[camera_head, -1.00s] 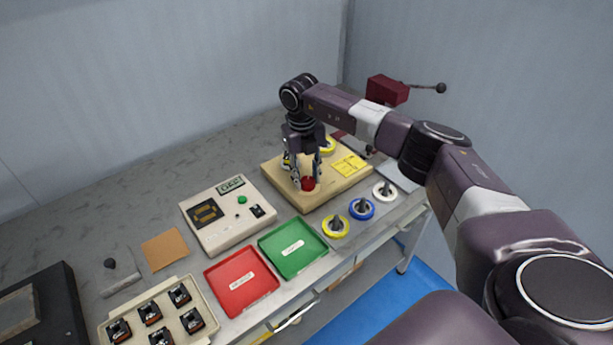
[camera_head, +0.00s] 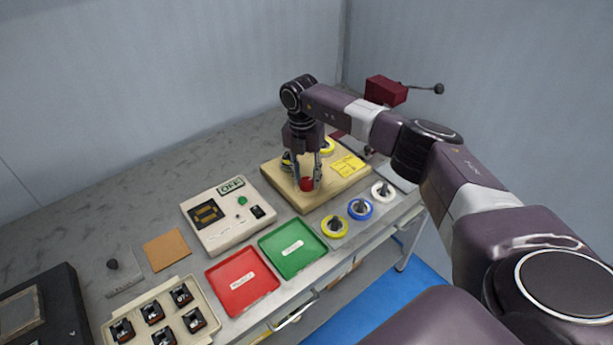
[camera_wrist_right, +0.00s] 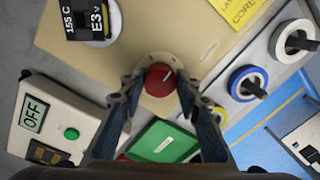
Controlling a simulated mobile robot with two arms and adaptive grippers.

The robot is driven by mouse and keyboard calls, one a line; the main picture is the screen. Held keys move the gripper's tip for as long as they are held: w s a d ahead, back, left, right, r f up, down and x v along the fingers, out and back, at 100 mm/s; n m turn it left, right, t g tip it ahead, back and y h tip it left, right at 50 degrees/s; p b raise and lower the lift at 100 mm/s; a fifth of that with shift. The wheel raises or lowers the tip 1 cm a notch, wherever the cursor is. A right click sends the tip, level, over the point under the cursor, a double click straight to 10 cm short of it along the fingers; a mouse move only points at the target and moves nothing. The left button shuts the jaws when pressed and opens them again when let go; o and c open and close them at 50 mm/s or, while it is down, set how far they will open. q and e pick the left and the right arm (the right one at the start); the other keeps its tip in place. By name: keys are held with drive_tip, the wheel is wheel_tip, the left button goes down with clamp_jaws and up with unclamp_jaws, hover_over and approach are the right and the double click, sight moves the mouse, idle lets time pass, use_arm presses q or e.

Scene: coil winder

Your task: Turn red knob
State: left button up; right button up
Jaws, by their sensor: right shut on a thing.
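The red knob (camera_head: 306,185) is on top of the tan board (camera_head: 341,187) near its front left. In the right wrist view, the round red knob (camera_wrist_right: 158,80) has a pale pointer line toward its upper right. My right gripper (camera_head: 307,181) points down at the board, with one finger on each side of the knob. In the right wrist view, the gripper (camera_wrist_right: 160,88) is shut on the knob, its fingertips at the left and right sides. My left gripper is not in view.
The tester box (camera_head: 226,215), with a green button and an OFF display, stands left of the board. Green (camera_head: 292,248) and red (camera_head: 241,281) trays lie in front. Yellow (camera_head: 334,226), blue (camera_head: 360,209) and white (camera_head: 384,191) spools line the right front edge.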

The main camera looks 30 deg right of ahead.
sight(304, 179)
drive_tip(key=shift+w+r, duration=0.1)
drive_tip(key=shift+r, duration=0.05)
idle(0.3)
drive_tip(key=o, duration=1.2)
drive_tip(key=shift+c, duration=0.2)
wheel_tip(304, 179, up, 12)
drive_tip(key=shift+w+a, duration=0.15)
drive_tip(key=shift+w, duration=0.05)
